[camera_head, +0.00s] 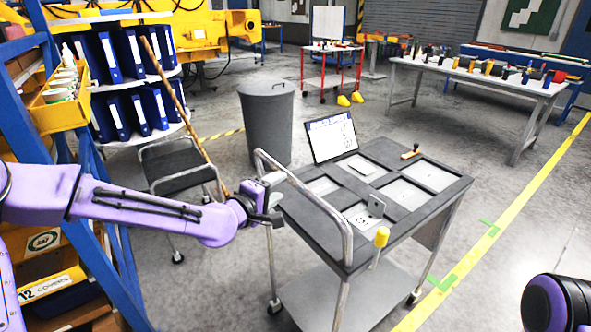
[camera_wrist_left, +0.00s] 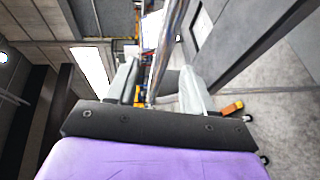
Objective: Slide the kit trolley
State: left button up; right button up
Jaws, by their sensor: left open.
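The kit trolley (camera_head: 455,188) is dark grey, with a top divided into recessed compartments and a lower shelf. Its bent metal push rail (camera_head: 312,203) runs along the left side. The rail also shows in the left wrist view (camera_wrist_left: 165,50). My left gripper (camera_head: 276,190) is at this rail, near its far end. In the left wrist view its two pale fingers (camera_wrist_left: 156,85) are apart, with the rail passing between them. I cannot tell whether either finger touches it. My right gripper is out of view; only a dark and purple part of my right arm shows.
A yellow floor line (camera_head: 530,184) with green corner marks (camera_head: 447,283) runs right of the trolley. A grey bin (camera_head: 267,125) stands behind it, and a smaller cart (camera_head: 180,165) and blue rack (camera_head: 85,200) stand left. A workbench (camera_head: 480,80) is back right. Floor between trolley and line is clear.

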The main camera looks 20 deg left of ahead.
pick_arm(q)
jog(key=p+x, duration=0.2)
jog(key=x, duration=0.7)
jog(key=shift+w+f, duration=0.3)
jog(key=shift+d, duration=0.1)
grip_shut()
